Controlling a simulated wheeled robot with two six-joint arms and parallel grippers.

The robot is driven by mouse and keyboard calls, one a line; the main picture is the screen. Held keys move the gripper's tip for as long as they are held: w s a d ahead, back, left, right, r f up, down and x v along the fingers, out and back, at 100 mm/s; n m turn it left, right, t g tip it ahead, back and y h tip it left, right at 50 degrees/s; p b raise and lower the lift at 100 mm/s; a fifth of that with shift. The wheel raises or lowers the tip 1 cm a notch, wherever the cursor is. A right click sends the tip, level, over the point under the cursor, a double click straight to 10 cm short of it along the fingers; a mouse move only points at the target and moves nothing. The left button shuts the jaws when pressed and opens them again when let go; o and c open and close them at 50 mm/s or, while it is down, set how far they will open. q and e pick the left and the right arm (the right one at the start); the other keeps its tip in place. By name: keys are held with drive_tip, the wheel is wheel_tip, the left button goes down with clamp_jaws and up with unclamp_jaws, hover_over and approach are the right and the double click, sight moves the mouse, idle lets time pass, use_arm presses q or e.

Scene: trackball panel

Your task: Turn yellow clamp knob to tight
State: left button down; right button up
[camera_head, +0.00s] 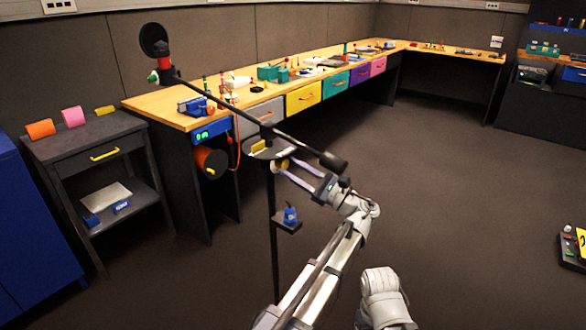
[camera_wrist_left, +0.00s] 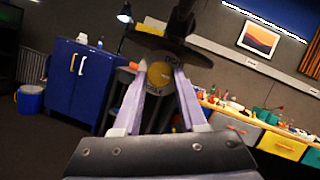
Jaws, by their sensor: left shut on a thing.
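The yellow clamp knob (camera_head: 282,163) sits at the head of a dark stand, below the long boom. In the left wrist view the round knob (camera_wrist_left: 159,74) faces me between my two fingers. My right gripper is not in view.
The boom (camera_head: 232,112) slants across from a round black head (camera_head: 153,40) to a dark weight (camera_head: 333,161). A small shelf (camera_head: 287,225) on the stand's pole carries a blue item. A workbench (camera_head: 155,103) runs behind. The floor at right is mostly clear.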

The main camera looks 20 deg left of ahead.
use_arm(q)
drive_tip(key=shift+n, duration=0.4)
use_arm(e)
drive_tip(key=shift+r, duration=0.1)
use_arm(q)
drive_tip(key=shift+c, duration=2.2)
unclamp_jaws()
